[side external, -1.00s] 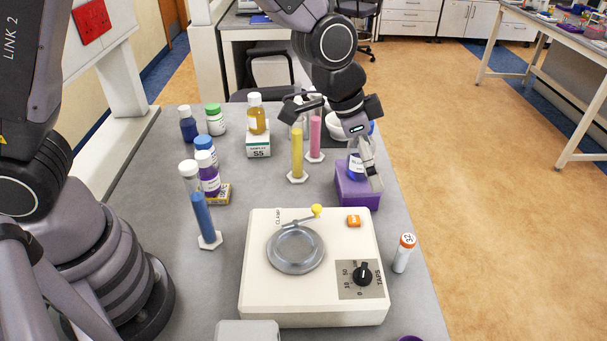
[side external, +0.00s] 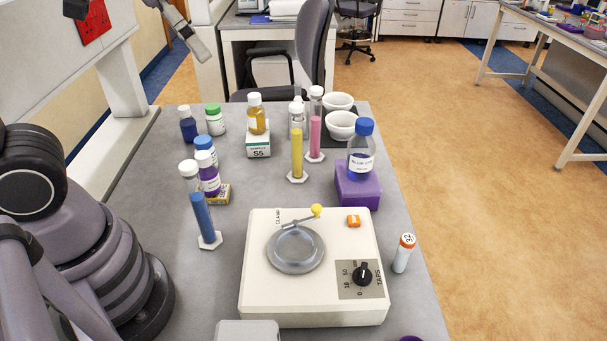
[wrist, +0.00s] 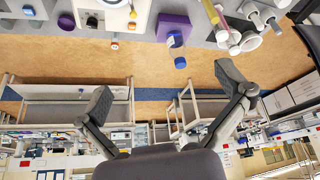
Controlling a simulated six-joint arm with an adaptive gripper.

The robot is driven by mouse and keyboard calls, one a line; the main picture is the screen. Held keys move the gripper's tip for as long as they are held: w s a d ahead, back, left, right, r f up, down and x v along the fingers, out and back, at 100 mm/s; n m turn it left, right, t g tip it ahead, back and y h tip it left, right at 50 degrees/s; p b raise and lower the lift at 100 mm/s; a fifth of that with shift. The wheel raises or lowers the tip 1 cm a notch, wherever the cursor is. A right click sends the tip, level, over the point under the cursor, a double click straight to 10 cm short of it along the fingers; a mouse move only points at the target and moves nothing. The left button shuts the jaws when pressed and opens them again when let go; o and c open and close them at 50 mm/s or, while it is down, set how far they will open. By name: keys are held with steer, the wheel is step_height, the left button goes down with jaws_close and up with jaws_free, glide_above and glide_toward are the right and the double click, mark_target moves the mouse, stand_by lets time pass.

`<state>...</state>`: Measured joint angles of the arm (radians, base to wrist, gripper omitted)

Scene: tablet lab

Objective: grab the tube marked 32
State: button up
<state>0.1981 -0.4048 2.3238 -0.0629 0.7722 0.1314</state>
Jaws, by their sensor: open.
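The tube marked 32 (side external: 403,255) appears to be the white one with an orange cap, standing to the right of the white machine near the bench's right edge. In the wrist view a small orange-capped thing (wrist: 115,45) beside the machine appears to be the same tube. My gripper (wrist: 168,95) is open and empty in the wrist view, well away from the tube. In the side view only part of it shows at the top left edge.
The white machine (side external: 260,300) fills the bench front. A blue-capped bottle (side external: 361,150) stands on a purple block (side external: 358,190) behind the tube. Yellow (side external: 297,152), pink (side external: 315,137) and blue (side external: 203,215) cylinders stand further back and left.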

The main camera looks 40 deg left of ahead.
steer(key=s+a+n, duration=0.1)
steer(key=s+a, duration=0.1)
steer(key=s, duration=0.1)
steer(key=s+a+n+y, duration=0.1)
steer(key=s, duration=0.1)
steer(key=s+a+n, duration=0.1)
steer(key=s+a, duration=0.1)
steer(key=s, duration=0.1)
steer(key=shift+s+a+f+t+y, duration=0.3)
steer(key=shift+f, duration=0.1)
steer(key=shift+c, duration=0.8)
steer(key=shift+s, duration=0.15)
steer(key=shift+c, duration=1)
steer(key=c, duration=0.4)
